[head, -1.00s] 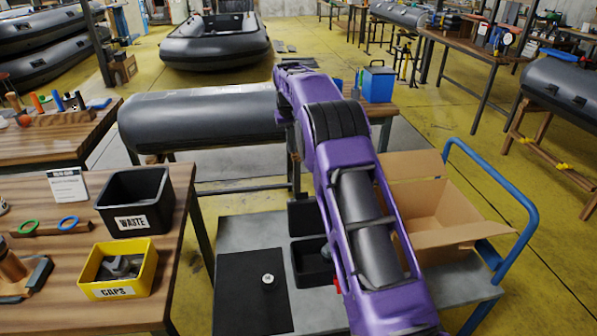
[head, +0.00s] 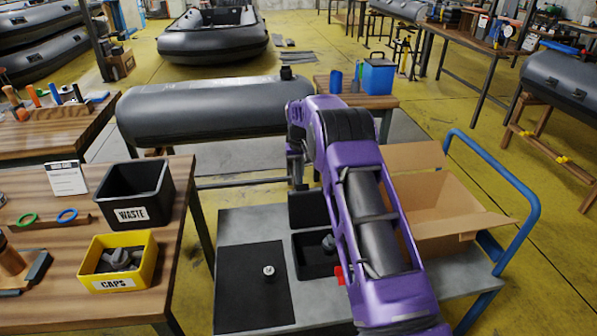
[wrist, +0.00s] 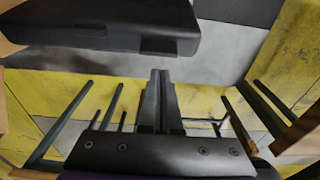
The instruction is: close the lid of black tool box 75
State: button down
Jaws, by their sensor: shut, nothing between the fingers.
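The black tool box (head: 316,268) sits open on the grey cart, with dark grey parts inside. Its lid (head: 307,209) stands raised at the far side of the box. My gripper (head: 298,184) hangs just beyond the lid's top edge, its tips partly hidden. In the wrist view my gripper (wrist: 160,75) has its fingers together and empty. A black panel, which looks like the lid (wrist: 110,28), fills the upper left there, apart from the fingers. My purple arm hides part of the box's right side.
An open cardboard box (head: 440,215) stands on the cart (head: 235,222) right of my arm. A black mat (head: 250,290) with a small round pale part lies left of the tool box. A grey tube (head: 210,110) lies behind the cart, with floor between.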

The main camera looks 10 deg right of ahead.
jog(key=shift+s+r, duration=0.25)
jog(key=shift+s, duration=0.75)
jog(key=shift+s, duration=0.1)
